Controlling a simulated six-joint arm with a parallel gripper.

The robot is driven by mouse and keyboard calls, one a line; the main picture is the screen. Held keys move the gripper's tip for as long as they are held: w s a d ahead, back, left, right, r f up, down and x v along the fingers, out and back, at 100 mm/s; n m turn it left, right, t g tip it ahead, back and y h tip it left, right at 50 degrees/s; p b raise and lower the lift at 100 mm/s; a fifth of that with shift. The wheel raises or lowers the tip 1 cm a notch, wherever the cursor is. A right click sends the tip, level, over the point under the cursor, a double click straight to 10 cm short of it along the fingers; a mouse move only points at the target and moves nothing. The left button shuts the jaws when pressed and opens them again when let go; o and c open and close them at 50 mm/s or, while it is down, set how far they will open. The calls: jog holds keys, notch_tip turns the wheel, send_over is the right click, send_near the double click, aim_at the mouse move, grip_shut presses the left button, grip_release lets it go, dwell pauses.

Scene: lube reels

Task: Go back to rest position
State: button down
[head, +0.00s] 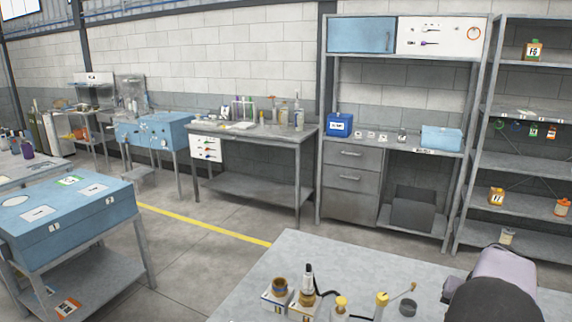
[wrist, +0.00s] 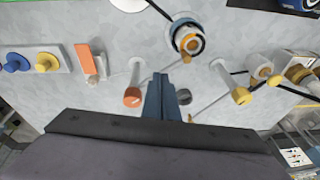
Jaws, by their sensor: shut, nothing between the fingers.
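In the wrist view my gripper (wrist: 160,84) has its two narrow blue-grey fingers together, with nothing between them. It points over a light grey table top (wrist: 70,95) with small parts on it. In the head view part of my arm shows at the lower right, over the near grey table (head: 300,250); the fingers are not visible there.
Near the fingers are an orange-ended cylinder (wrist: 132,97), a yellow-ended cylinder (wrist: 241,96), a dark ring (wrist: 184,96) and a round orange-and-white reel (wrist: 188,39). An orange block (wrist: 86,58) stands to the left. Shelving (head: 510,150) and a workbench (head: 255,135) stand behind the table.

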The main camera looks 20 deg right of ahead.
jog(key=s+a+f+g, duration=0.1)
jog(key=s+a+f, duration=0.1)
jog(key=a, duration=0.4)
jog(key=s+a+f+g+y, duration=0.1)
jog(key=s+a+f, duration=0.1)
jog(key=a, duration=0.5)
jog(key=s+a+f+y, duration=0.1)
jog(key=s+a+f, duration=0.1)
jog(key=a+f, duration=0.2)
jog(key=shift+a+f+g, duration=0.2)
jog(key=shift+a+g, duration=0.2)
jog(key=shift+a, duration=1)
jog(key=a+r+n, duration=0.3)
jog(key=a+n, duration=0.7)
jog(key=a, duration=1.3)
notch_tip(320, 180, down, 40)
jog(key=b, duration=3.9)
jog(key=shift+w+r+h, duration=0.2)
jog(key=shift+w+h, duration=0.1)
jog(key=shift+w, duration=0.15)
jog(key=shift+d, duration=0.1)
